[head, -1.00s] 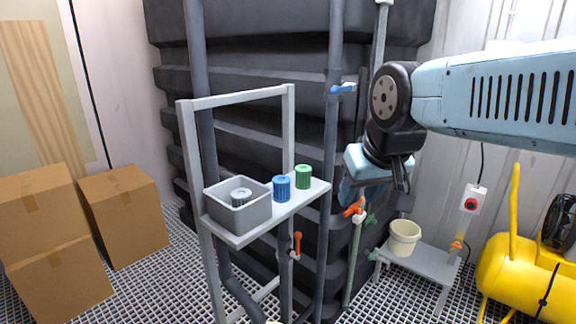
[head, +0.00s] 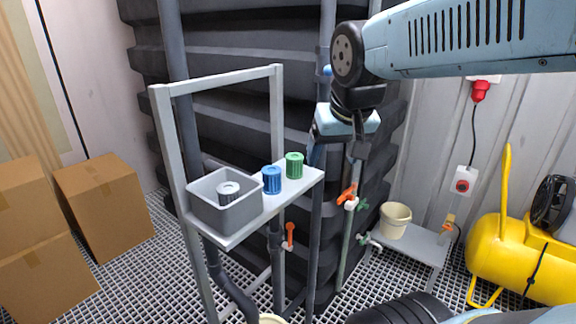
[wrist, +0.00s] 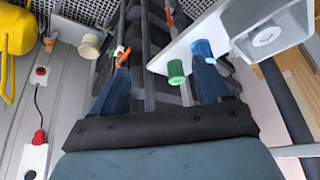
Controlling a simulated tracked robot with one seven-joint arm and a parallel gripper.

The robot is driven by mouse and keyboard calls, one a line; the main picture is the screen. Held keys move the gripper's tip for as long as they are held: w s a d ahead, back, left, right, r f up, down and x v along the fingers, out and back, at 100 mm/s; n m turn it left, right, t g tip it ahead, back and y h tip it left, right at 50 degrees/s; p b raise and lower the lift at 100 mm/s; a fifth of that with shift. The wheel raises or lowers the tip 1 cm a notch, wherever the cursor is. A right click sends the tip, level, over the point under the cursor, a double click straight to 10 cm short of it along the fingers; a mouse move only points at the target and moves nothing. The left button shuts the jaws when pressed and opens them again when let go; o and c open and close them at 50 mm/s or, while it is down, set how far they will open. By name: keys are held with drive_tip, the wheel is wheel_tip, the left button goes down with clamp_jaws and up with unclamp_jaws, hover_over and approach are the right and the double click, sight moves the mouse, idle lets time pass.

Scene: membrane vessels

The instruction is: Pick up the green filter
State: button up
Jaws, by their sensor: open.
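The green filter (head: 294,165) is a small ribbed cylinder standing upright at the right end of a light grey shelf (head: 240,231). The blue filter (head: 271,179) stands just to its left. In the wrist view the green filter (wrist: 176,72) shows between my finger outlines, close to the right finger, with the blue filter (wrist: 203,50) beyond that finger. My gripper (wrist: 158,88) is open and empty. In the head view my gripper (head: 335,150) is to the right of the green filter and above shelf height, apart from it; its fingertips are partly hard to make out.
A grey bin (head: 226,218) holding a grey filter (head: 229,190) sits at the shelf's left end. The shelf's frame (head: 168,150) and dark vertical pipes stand close by. A cream bucket (head: 394,222) and yellow compressor (head: 500,262) are at right, cardboard boxes (head: 105,210) at left.

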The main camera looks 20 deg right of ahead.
drive_tip(key=shift+o, duration=0.6)
drive_tip(key=w+m+h, duration=0.1)
drive_tip(key=w+m, duration=0.1)
drive_tip(key=w, duration=0.8)
drive_tip(key=shift+w+a+g, duration=0.3)
drive_tip(key=shift+w+g, duration=0.05)
drive_tip(key=shift+g, duration=0.05)
drive_tip(key=m, duration=0.2)
approach(294, 156)
drive_tip(key=shift+g+h, duration=0.3)
drive_tip(key=x, duration=1.3)
drive_tip(key=shift+w+a, duration=0.1)
drive_tip(key=shift+a, duration=0.2)
drive_tip(key=shift+c, duration=0.5)
drive_tip(key=c, duration=1)
drive_tip(key=shift+o, duration=0.2)
drive_tip(key=shift+r, duration=0.15)
